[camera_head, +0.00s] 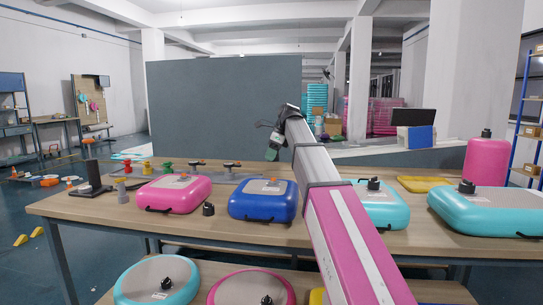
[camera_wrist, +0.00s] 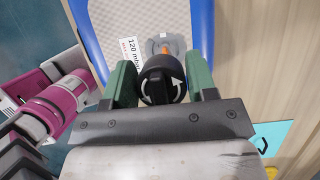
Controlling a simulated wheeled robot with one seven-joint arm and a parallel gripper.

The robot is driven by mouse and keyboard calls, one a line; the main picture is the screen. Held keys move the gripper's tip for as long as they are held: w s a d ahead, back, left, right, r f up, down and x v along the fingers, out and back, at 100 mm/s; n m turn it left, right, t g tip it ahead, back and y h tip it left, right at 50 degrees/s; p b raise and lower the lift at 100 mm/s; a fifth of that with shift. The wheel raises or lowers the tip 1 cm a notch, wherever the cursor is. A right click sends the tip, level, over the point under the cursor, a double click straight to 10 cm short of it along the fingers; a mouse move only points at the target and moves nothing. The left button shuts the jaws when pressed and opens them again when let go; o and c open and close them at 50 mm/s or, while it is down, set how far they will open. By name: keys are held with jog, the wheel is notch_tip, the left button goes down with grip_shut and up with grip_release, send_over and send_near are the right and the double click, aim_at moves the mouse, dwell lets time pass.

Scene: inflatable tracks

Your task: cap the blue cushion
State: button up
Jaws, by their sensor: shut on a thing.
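The blue cushion (camera_head: 262,205) lies on the near edge of the wooden table, with a grey top and an orange-centred valve. In the wrist view its blue rim (camera_wrist: 204,35) and the valve (camera_wrist: 165,46) show, the valve just beyond the held cap. My gripper (camera_head: 272,154) has green fingers, also seen in the wrist view (camera_wrist: 160,84), shut on a black cap (camera_wrist: 158,88) with white arrows. In the head view the gripper appears above and behind the cushion. The cap looks apart from the valve; its height above it cannot be told.
A pink cushion (camera_head: 175,194) stands left and a teal cushion (camera_head: 382,205) right of the blue one. A loose black cap (camera_head: 208,209) sits between pink and blue. Red, yellow and green knobs stand behind. A larger teal cushion (camera_head: 480,210) is far right. More cushions lie on a lower bench.

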jog(key=shift+f, duration=0.1)
jog(key=shift+f, duration=2.8)
jog(key=shift+f, duration=2.05)
jog(key=n+g, duration=0.1)
jog(key=n, duration=0.1)
jog(key=shift+n, duration=0.4)
jog(key=shift+s+n+g, duration=0.15)
jog(key=shift+n+g, duration=0.35)
jog(key=shift+n, duration=0.7)
jog(key=o, duration=1)
